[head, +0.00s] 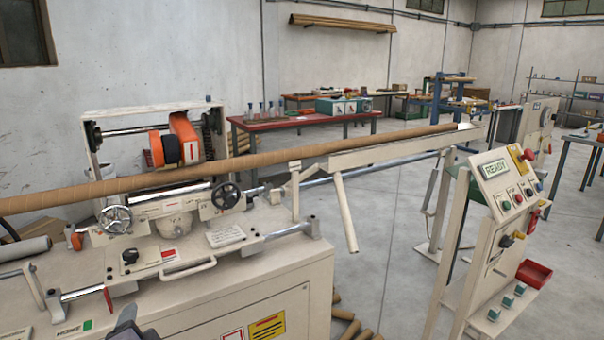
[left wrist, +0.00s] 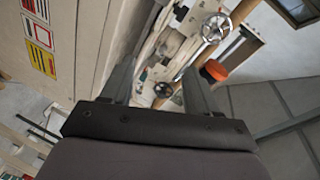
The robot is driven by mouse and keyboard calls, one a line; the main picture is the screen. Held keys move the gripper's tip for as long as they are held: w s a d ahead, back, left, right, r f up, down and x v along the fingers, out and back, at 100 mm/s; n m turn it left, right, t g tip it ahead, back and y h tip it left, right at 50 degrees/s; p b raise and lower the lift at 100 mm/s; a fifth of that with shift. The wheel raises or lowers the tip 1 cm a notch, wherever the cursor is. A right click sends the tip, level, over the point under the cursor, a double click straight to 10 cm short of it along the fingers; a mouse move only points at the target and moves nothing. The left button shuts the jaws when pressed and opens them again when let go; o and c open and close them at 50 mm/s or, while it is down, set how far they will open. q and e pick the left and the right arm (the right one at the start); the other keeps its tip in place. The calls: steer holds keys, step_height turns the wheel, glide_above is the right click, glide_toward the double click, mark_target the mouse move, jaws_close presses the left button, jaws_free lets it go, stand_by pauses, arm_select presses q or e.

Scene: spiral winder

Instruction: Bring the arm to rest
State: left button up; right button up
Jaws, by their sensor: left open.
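My left gripper (head: 127,322) shows only in part at the bottom edge of the head view, in front of the winder's cream cabinet (head: 270,300). In the left wrist view the gripper (left wrist: 158,72) has its two grey fingers apart with nothing between them. Beyond the fingers lie the winder's handwheels (left wrist: 215,27) and an orange part (left wrist: 214,70), apart from the fingertips. The rest of my left arm is hidden in the head view. My right gripper is not in view.
A long brown tube (head: 250,160) runs across the spiral winder to a support trough (head: 400,148). A control panel (head: 505,185) reading READY stands at the right with a red tray (head: 534,273). A slide rail and HOME label (head: 72,330) are near my gripper. Floor behind is open.

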arm_select(q)
steer(key=s+d+f+n+g+h, duration=0.2)
steer(key=s+d+f+n+h, duration=0.1)
steer(key=s+f, duration=0.6)
steer(key=s+d+f+n+g+h, duration=0.1)
steer(key=s+d+f+n+h, duration=0.3)
steer(key=s+d+f, duration=0.4)
steer(key=s+f+h, duration=0.1)
steer(key=s, duration=0.6)
steer(key=shift+g, duration=0.4)
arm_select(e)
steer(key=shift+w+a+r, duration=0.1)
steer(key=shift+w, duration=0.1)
arm_select(q)
steer(key=shift+s+f, duration=0.1)
